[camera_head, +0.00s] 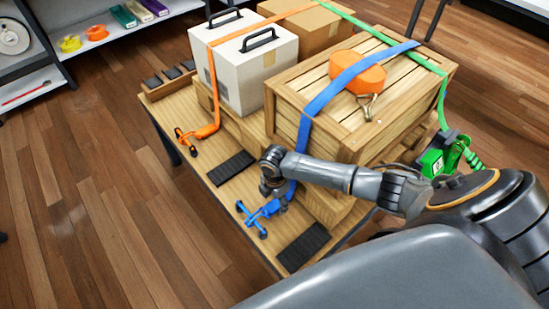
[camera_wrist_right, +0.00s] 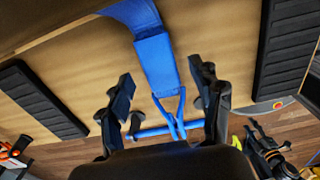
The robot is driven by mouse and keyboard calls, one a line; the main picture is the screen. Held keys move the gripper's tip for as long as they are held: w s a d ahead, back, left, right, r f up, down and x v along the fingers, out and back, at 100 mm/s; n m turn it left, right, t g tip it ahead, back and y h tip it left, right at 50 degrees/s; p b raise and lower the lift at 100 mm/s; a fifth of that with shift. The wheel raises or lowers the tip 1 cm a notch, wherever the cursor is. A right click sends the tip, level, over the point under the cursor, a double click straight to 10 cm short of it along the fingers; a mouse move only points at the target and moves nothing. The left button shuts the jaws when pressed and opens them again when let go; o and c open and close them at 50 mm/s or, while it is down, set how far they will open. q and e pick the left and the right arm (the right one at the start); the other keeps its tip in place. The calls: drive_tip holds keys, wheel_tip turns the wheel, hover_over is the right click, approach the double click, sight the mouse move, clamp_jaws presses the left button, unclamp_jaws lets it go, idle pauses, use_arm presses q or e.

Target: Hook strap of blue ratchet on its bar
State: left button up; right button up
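The blue strap (camera_head: 332,95) runs over the wooden crate and down its front side. In the wrist view its end (camera_wrist_right: 155,62) carries a blue triangular hook (camera_wrist_right: 172,115). The hook overlaps a blue bar (camera_wrist_right: 152,132); I cannot tell whether it is caught on it.
The wooden crate (camera_head: 290,108) stands close behind my right arm. Black ribbed pads (camera_head: 231,168) lie on both sides of the ratchet. An orange roll (camera_head: 358,77) sits on the crate.

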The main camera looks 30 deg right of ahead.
drive_tip(key=shift+a+f+b, duration=0.1)
drive_tip(key=shift+a+b, duration=0.15)
drive_tip(key=shift+b, duration=0.1)
drive_tip(key=a, duration=0.3)
drive_tip(key=shift+s, duration=0.25)
wheel_tip(320, 180, up, 14)
drive_tip(key=f+p, duration=0.1)
drive_tip(key=p, duration=1)
drive_tip(key=s+a+r+m, duration=0.1)
drive_tip(key=s+r+m, duration=0.4)
drive_tip(key=r+m, duration=0.2)
drive_tip(key=s+a+r+m, duration=0.2)
drive_tip(key=s+r+m, duration=0.3)
drive_tip(key=r+m, duration=0.3)
drive_tip(key=shift+s+m+p, duration=0.25)
drive_tip(key=shift+m+p, duration=0.1)
drive_tip(key=shift+m, duration=1.85)
drive_tip(key=shift+a, duration=0.1)
